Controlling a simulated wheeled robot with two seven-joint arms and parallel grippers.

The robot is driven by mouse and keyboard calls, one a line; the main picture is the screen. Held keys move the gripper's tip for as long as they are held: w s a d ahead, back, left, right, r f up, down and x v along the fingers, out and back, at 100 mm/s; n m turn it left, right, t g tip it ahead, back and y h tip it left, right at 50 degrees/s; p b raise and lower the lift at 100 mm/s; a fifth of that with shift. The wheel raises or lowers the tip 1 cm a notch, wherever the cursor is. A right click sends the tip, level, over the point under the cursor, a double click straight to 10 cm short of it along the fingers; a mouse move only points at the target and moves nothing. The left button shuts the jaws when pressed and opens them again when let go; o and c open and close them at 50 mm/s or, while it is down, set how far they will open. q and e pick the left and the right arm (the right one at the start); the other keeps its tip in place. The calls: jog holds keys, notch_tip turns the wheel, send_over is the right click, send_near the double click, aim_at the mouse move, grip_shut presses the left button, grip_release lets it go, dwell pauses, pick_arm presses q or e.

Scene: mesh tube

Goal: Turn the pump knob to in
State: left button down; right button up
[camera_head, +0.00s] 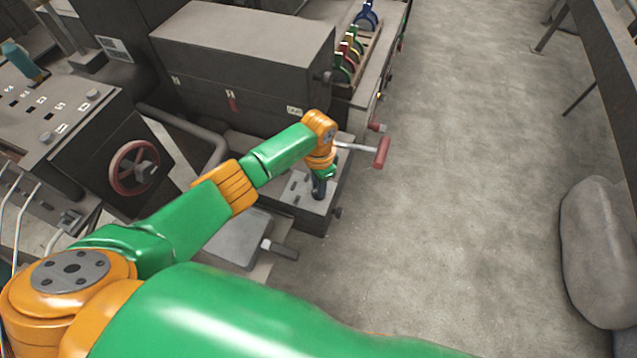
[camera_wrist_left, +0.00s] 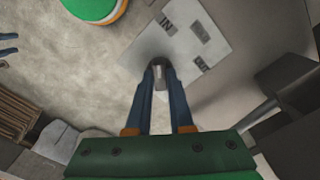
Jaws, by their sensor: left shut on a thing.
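My left gripper (camera_head: 319,191) reaches down onto a small grey control box at the machine's front right corner. In the left wrist view the two dark blue fingers (camera_wrist_left: 160,75) are closed on the pump knob (camera_wrist_left: 159,63), a small grey piece whose top shows between the fingertips. Beside it is a light panel (camera_wrist_left: 178,45) with a label "IN" (camera_wrist_left: 166,23) and a second label (camera_wrist_left: 202,65) that I cannot read for certain. The fingers hide most of the knob, so its pointing direction is unclear. My right gripper is in neither view.
A lever with a red handle (camera_head: 382,152) sticks out just right of my left wrist. A red handwheel (camera_head: 134,167) is on the machine at left. Coloured levers (camera_head: 350,50) stand at the back. Open concrete floor (camera_head: 470,180) lies to the right, with a grey rounded object (camera_head: 598,255) there.

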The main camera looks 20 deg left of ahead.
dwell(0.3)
pick_arm(q)
jog(key=c, duration=0.8)
grip_release()
notch_tip(320, 180, up, 7)
jog(key=shift+r, duration=0.1)
